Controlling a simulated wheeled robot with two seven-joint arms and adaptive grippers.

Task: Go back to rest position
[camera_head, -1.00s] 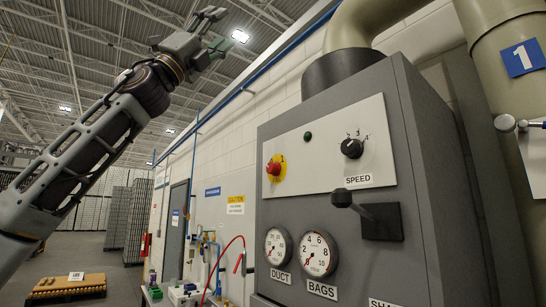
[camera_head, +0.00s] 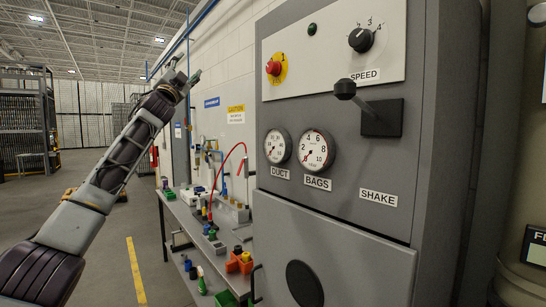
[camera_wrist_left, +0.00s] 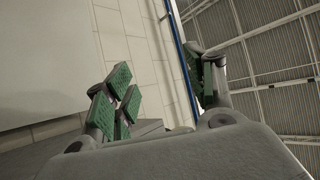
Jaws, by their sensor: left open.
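My left arm reaches up from the lower left in the head view. Its gripper (camera_head: 183,76) is raised in the air, left of the grey control cabinet (camera_head: 330,205) and in front of the white wall. In the left wrist view the gripper (camera_wrist_left: 165,95) shows green-padded fingers spread well apart with nothing between them. Behind them are the wall and the ceiling. My right gripper is in neither view.
The cabinet carries a red button (camera_head: 273,68), a speed knob (camera_head: 360,40), a shake lever (camera_head: 366,103) and two gauges. Left of it stands a workbench (camera_head: 205,243) with small parts and bottles. A shelf rack (camera_head: 25,120) stands far left. The floor between is clear.

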